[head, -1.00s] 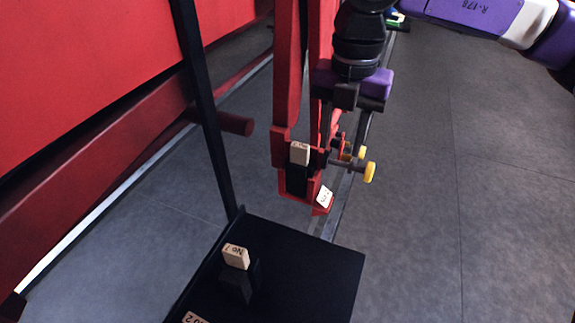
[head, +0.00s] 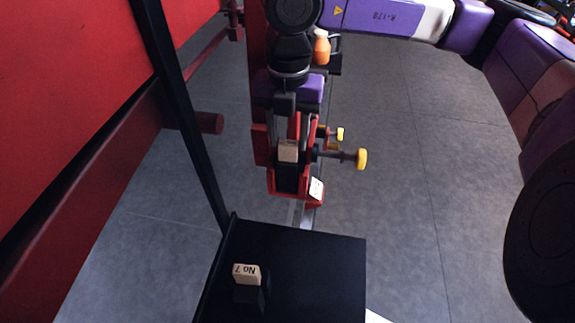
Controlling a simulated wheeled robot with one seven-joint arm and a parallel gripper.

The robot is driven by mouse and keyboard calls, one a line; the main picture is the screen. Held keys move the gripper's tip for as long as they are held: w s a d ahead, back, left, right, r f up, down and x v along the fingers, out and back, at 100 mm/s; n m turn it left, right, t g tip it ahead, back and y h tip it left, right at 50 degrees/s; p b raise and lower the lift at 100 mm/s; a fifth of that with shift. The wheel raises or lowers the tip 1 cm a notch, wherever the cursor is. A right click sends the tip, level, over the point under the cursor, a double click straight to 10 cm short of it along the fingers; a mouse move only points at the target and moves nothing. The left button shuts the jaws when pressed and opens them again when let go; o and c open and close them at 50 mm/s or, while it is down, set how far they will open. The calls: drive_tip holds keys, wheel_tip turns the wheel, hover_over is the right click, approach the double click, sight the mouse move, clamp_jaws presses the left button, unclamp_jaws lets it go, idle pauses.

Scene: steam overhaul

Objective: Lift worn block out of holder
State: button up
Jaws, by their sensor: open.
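The worn block appears to be the upright block with a tan top (head: 289,150) and black lower part, seated in the red holder (head: 284,199) in the head view. The holder has a small white label at its lower right and yellow-ended pins on its right side. My gripper (head: 290,126), purple with dark fingers, hangs open just beyond and above the tan top, in line with it. I cannot tell whether its fingers touch the block. The fingertips are partly hidden by the holder and block.
A black table (head: 320,275) stands in front, holding another block marked No 7 (head: 247,273). A black post (head: 185,110) rises at its left corner. A red wall and dark red beam (head: 95,185) run along the left. Grey floor (head: 400,180) is clear on the right.

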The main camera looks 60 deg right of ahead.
sight(288, 164)
drive_tip(key=shift+f, duration=1.2)
clamp_jaws()
drive_tip(key=shift+r, duration=0.1)
idle(0.4)
